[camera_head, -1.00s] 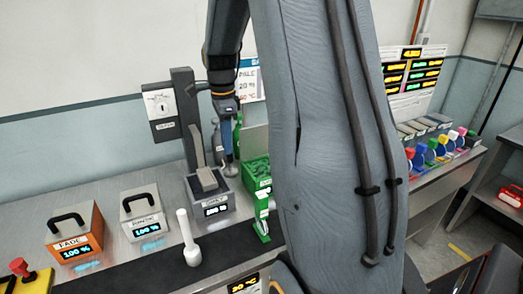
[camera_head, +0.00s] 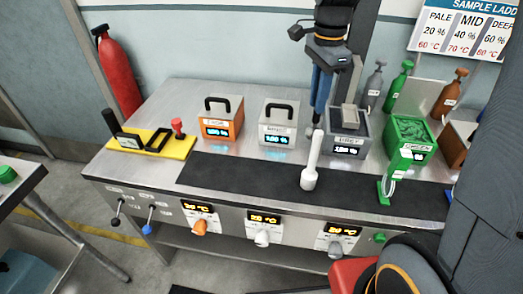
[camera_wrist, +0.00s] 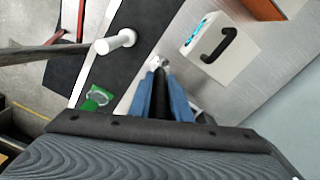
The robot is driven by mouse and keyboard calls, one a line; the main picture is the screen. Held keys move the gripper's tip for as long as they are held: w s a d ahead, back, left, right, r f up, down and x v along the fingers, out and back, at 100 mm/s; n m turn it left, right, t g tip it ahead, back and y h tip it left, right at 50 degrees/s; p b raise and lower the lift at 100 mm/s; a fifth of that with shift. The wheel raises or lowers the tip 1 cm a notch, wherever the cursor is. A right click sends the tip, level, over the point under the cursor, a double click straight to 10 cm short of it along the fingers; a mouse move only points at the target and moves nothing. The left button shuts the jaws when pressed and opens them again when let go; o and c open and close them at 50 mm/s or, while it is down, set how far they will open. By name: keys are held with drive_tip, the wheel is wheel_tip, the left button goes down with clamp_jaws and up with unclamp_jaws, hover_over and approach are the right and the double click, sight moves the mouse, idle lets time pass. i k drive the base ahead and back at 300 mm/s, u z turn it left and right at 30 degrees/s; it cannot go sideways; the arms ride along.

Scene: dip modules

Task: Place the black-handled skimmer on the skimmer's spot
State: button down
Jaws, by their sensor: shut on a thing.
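My gripper (camera_head: 318,105) points down above the counter, between the white box and the grey box. In the wrist view its blue fingers (camera_wrist: 161,92) are shut on the dark handle of the black-handled skimmer (camera_wrist: 161,100). A small pale metal end shows just beyond the fingertips. I cannot tell which place is the skimmer's spot. A yellow tray (camera_head: 178,153) with black frames and a red-knobbed tool stands at the counter's left end.
An orange box (camera_head: 220,132), a white box (camera_head: 277,138) and a grey box (camera_head: 347,145) stand in a row. A white upright rod (camera_head: 311,165) stands on the black mat (camera_head: 240,178), close to my gripper. A green bin (camera_head: 408,150) and bottles are at right. The mat's left part is clear.

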sight(236, 175)
drive_tip(key=u, duration=1.45)
drive_tip(key=k, duration=0.5)
drive_tip(key=z, duration=0.45)
drive_tip(key=i, duration=0.5)
